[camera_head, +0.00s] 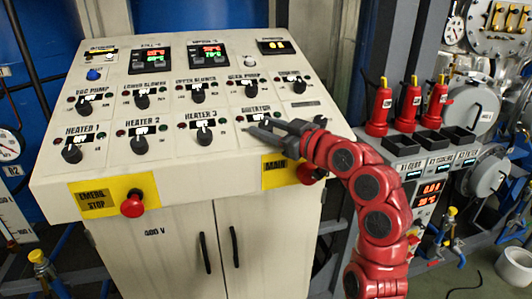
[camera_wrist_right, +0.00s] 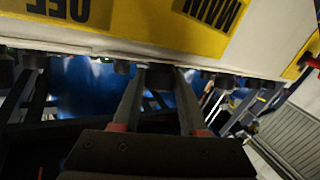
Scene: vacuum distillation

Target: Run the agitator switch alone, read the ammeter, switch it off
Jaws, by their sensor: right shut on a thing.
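The agitator switch is a dark knob on the sloped white control panel (camera_head: 70,185), under a label reading like AGITATOR, in the lower row at the right. My right gripper (camera_head: 262,126) comes in from the right and is shut on that knob, which its fingers mostly hide. In the right wrist view a dark knob (camera_wrist_right: 160,74) sits between the two finger ends. An amber digital display (camera_head: 274,46) is at the panel's top right; its digits are too small to read surely, and I cannot tell if it is the ammeter. My left gripper is not in view.
Other dark knobs, such as the Heater 3 switch (camera_head: 204,136), stand in rows close by. A red emergency stop button (camera_head: 131,204) is on the front face. A red main knob (camera_head: 307,175) sits just below my right gripper. Red bottles (camera_head: 408,104) stand at the right.

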